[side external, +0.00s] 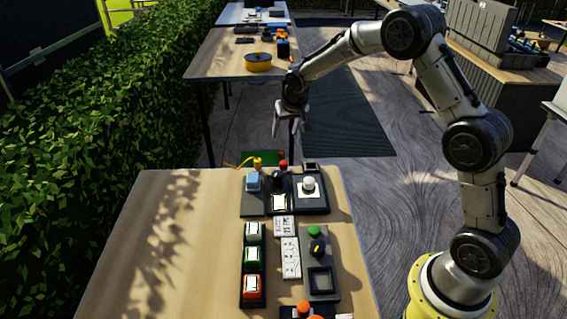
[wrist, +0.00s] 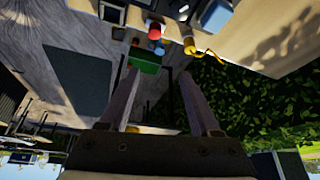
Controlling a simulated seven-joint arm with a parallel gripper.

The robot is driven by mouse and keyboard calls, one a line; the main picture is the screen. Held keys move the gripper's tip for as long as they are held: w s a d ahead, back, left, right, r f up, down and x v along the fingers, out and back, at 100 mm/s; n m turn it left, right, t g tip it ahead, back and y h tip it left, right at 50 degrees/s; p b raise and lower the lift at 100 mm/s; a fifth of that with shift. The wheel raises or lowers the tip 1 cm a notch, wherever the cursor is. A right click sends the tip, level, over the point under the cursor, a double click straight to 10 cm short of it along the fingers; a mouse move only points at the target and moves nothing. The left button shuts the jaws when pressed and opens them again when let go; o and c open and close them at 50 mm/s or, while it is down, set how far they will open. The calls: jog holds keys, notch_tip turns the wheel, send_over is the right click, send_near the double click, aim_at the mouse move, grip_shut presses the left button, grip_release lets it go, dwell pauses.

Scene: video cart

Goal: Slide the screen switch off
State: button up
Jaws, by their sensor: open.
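The control panels stand on the near wooden table (side external: 160,235) in the side external view. A column of rocker switches in black frames shows a white one (side external: 252,231), a green one (side external: 251,254) and an orange one (side external: 253,287). Another pale switch (side external: 279,202) sits above them. I cannot tell which one is the screen switch. My gripper (side external: 293,118) is open and empty, in the air beyond the table's far edge, apart from all the switches. Its two fingers (wrist: 158,82) are spread in the wrist view, with nothing between them.
A joystick-like grey knob (side external: 308,185), a blue block (side external: 253,181), a black dial (side external: 317,247) and a green button (side external: 314,231) crowd the panels. The table's left half is clear. A second table (side external: 215,65) stands behind, and a hedge (side external: 110,110) runs along the left.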

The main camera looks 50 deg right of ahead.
aim_at(284, 162)
jog(key=shift+g, duration=0.4)
jog(key=x, duration=0.5)
jog(key=s+x, duration=0.1)
jog(key=x, duration=1)
jog(key=shift+s+f, duration=0.2)
jog(key=shift+f, duration=0.45)
grip_shut()
jog(key=shift+s+d, duration=0.1)
